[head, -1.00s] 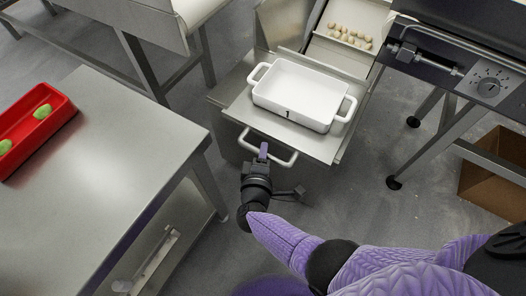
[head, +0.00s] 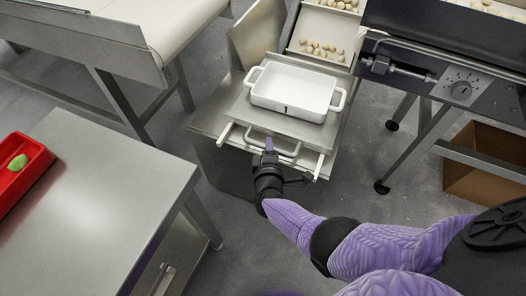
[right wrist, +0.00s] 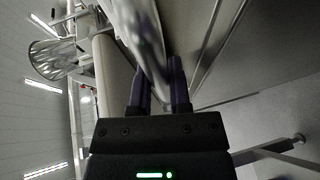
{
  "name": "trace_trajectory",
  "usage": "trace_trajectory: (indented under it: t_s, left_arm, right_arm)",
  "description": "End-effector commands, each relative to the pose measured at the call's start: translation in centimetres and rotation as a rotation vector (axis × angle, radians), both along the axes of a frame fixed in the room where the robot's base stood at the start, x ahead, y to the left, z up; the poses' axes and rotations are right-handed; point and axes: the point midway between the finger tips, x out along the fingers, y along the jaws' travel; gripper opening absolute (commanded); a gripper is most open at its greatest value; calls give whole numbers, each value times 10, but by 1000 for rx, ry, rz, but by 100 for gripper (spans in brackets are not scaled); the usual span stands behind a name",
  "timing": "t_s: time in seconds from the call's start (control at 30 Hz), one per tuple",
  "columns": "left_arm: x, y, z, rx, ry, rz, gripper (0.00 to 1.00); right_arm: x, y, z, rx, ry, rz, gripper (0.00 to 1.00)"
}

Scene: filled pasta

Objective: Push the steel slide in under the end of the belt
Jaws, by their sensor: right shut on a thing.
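Two pale rails (head: 321,165) stick out past the slide's front edge. Behind the dish is a pale surface (head: 325,22) with several pasta pieces, possibly the belt's end. My right gripper (head: 269,146) is shut on the handle; its fingers (right wrist: 158,88) close on a pale, blurred bar in the right wrist view. My left gripper is not in view.
A steel table (head: 110,185) with a red tray (head: 20,190) holding a green piece stands at left. Another conveyor (head: 150,25) is at upper left. Grey floor is clear between.

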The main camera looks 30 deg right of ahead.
Motion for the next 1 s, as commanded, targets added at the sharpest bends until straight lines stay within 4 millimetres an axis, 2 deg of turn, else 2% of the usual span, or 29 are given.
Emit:
trace_trajectory:
  t_s: [0.17, 0.2, 0.33, 0.77, 0.87, 1.0]
  left_arm:
    - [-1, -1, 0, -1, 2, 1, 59]
    - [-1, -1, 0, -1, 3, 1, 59]
    - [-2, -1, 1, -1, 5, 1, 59]
    - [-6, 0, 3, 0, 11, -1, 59]
    - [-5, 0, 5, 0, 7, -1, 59]
    - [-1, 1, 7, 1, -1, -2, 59]
  right_arm:
    - [-1, 1, -1, 2, 4, 3, 0]
    - [-1, 1, -1, 2, 4, 3, 30]
    - [-1, 1, -1, 1, 3, 1, 57]
    - [-2, 3, -1, 1, 4, 2, 58]
    - [-9, 12, -1, 3, 4, 4, 58]
    - [-26, 38, -1, 5, 4, 6, 58]
